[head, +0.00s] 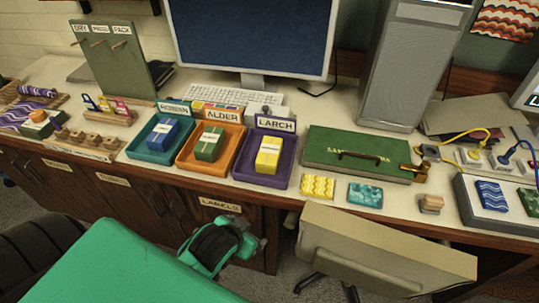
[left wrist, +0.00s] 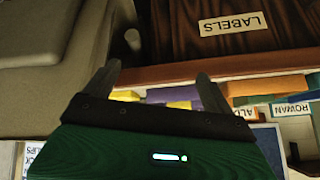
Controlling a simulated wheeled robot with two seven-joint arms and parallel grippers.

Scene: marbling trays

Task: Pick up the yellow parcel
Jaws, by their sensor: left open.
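The yellow parcel (head: 269,155) has a pale band and lies in the purple tray (head: 252,178) labelled LARCH on the bench. My left gripper (head: 254,236) is low in front of the bench, below and apart from the parcel. In the left wrist view my left gripper (left wrist: 158,82) has its two fingers spread with nothing between them. That view shows the bench edge upside down, with small yellow and purple patches behind the gripper body; I cannot tell which patch is the parcel. My right gripper is not in view.
A blue parcel (head: 163,134) sits in the teal tray (head: 137,151), and a green parcel (head: 210,143) in the orange tray (head: 190,164). A green case (head: 330,145) stands right of the purple tray. A beige chair (head: 385,250) stands before the bench at right.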

